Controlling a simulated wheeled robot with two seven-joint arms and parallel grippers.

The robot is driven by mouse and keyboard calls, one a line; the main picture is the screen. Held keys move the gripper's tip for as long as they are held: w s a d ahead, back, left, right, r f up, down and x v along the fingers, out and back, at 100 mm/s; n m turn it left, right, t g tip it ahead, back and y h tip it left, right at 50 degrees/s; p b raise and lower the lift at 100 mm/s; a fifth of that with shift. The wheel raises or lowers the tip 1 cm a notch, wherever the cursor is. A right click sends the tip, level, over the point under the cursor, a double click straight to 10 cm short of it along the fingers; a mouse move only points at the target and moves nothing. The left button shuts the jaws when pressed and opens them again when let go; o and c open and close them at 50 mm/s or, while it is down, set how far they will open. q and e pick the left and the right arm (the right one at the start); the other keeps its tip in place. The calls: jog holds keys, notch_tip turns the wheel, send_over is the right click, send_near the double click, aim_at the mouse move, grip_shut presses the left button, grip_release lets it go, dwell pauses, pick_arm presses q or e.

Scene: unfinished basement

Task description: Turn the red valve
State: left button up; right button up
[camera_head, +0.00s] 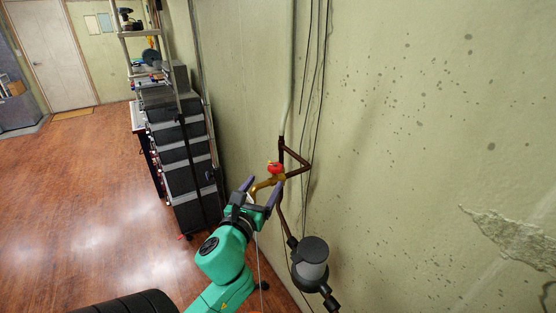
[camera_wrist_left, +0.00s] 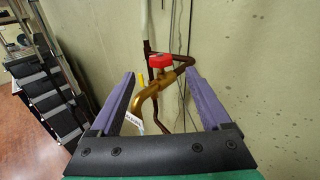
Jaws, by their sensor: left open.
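The red valve (camera_head: 275,168) is a small red handle on top of a brass tap that joins a dark copper pipe on the wall. In the left wrist view the red valve (camera_wrist_left: 158,61) is beyond the fingertips, near the middle. The brass spout (camera_wrist_left: 148,95) curves down towards me between the fingers. My left gripper (camera_head: 262,188) is open just below and in front of the valve, with its purple fingers apart. It also shows in the left wrist view (camera_wrist_left: 160,82), with nothing gripped. My right gripper is not in view.
A grey and black filter housing (camera_head: 312,262) hangs on the pipe below the valve. A shelf rack with black bins (camera_head: 187,160) stands along the wall to the left. The wooden floor (camera_head: 85,195) is open at left.

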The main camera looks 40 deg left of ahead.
aim_at(277, 163)
pick_arm(q)
jog(key=p+x, duration=0.2)
jog(key=x, duration=1)
jog(key=shift+w+a+p, duration=0.1)
jog(key=shift+w+p, duration=0.25)
jog(key=shift+w, duration=0.05)
grip_shut()
jog(key=shift+f, duration=0.1)
